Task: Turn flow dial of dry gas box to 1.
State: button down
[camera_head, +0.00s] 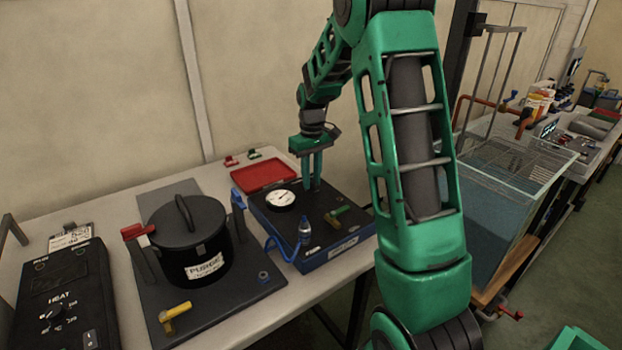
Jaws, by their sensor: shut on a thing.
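The dry gas box (352,258) is a blue case with a black top, on the white table. A round white gauge (280,199) sits on its top at the left. My gripper (313,186) points straight down at the back of the top, right of the gauge. Its green fingers are close together and shut on the flow dial, which they hide. The dial's marks and setting cannot be read.
A black lidded pot labelled PURGE (190,235) stands left of the box on a dark plate (225,303). A black HEAT unit (68,310) is at far left. A red tray (263,174) lies behind the box. A glass water tank (510,190) stands right.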

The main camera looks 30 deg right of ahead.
jog(key=n, duration=0.5)
jog(key=shift+w+r+n, duration=0.15)
jog(key=shift+n, duration=0.15)
jog(key=n, duration=0.5)
jog(key=shift+n, duration=0.3)
jog(key=shift+d, duration=0.1)
jog(key=c, duration=1.5)
grip_release()
jog(key=shift+c, duration=0.2)
notch_tip(320, 180, up, 10)
jog(key=shift+r, duration=0.25)
